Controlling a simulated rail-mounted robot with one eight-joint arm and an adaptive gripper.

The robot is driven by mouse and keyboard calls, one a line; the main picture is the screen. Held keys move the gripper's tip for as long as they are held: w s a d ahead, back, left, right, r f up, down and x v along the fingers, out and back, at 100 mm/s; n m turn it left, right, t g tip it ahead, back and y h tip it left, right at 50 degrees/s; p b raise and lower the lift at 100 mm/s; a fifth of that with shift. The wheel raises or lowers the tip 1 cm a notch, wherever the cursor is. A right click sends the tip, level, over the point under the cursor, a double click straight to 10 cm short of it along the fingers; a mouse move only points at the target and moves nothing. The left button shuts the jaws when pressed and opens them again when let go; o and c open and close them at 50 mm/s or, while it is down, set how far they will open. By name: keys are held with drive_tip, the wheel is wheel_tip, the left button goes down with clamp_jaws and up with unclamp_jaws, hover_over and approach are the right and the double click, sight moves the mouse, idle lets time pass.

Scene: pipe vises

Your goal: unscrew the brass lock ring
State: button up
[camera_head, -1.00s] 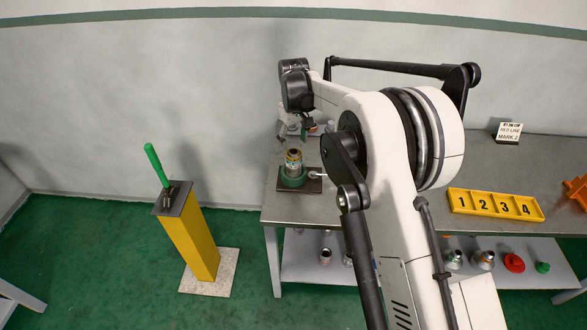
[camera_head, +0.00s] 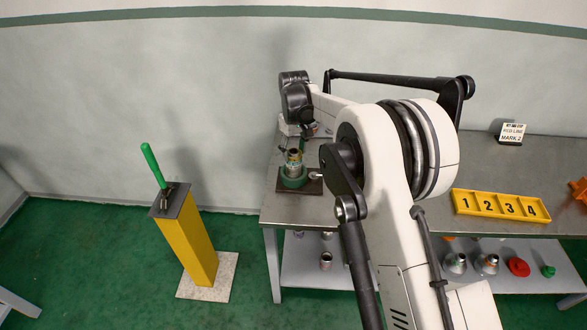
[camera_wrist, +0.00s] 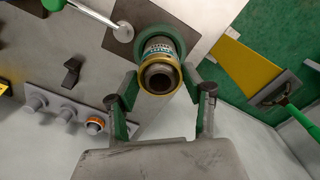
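The brass lock ring (camera_wrist: 158,90) is a gold band around the end of an upright metal pipe fitting (camera_wrist: 157,48), seen end-on in the wrist view. The fitting stands in a round green vise (camera_wrist: 177,30) on a dark plate. In the head view the fitting (camera_head: 294,160) and green vise (camera_head: 293,182) are at the table's left end. My gripper (camera_wrist: 159,76) is open, with one green-tipped finger on each side of the ring. The tips are close to the ring; whether they touch it I cannot tell.
A yellow post (camera_head: 188,245) with a green-handled lever (camera_head: 153,164) stands left of the table. A yellow numbered tray (camera_head: 500,206) is on the table's right. Several fittings stand on the lower shelf (camera_head: 300,275).

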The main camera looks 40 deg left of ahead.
drive_tip(key=n+b, duration=0.1)
drive_tip(key=n, duration=0.1)
drive_tip(key=shift+f+n+b, duration=0.15)
drive_tip(key=shift+n+b, duration=0.15)
drive_tip(key=shift+b, duration=0.05)
drive_tip(key=n+b, duration=0.2)
drive_tip(key=n, duration=0.2)
drive_tip(key=shift+n, duration=0.3)
drive_tip(key=n+b, duration=0.1)
drive_tip(key=n, duration=0.3)
drive_tip(key=shift+n+b, duration=0.5)
drive_tip(key=shift+n, duration=1.1)
drive_tip(key=shift+n+b, duration=0.3)
drive_tip(key=shift+n, duration=0.3)
drive_tip(key=n+b, duration=0.1)
drive_tip(key=n, duration=0.5)
drive_tip(key=shift+n+b, duration=0.3)
drive_tip(key=shift+n, duration=0.1)
drive_tip(key=n+b, duration=0.1)
drive_tip(key=n, duration=0.5)
drive_tip(key=shift+r, duration=0.2)
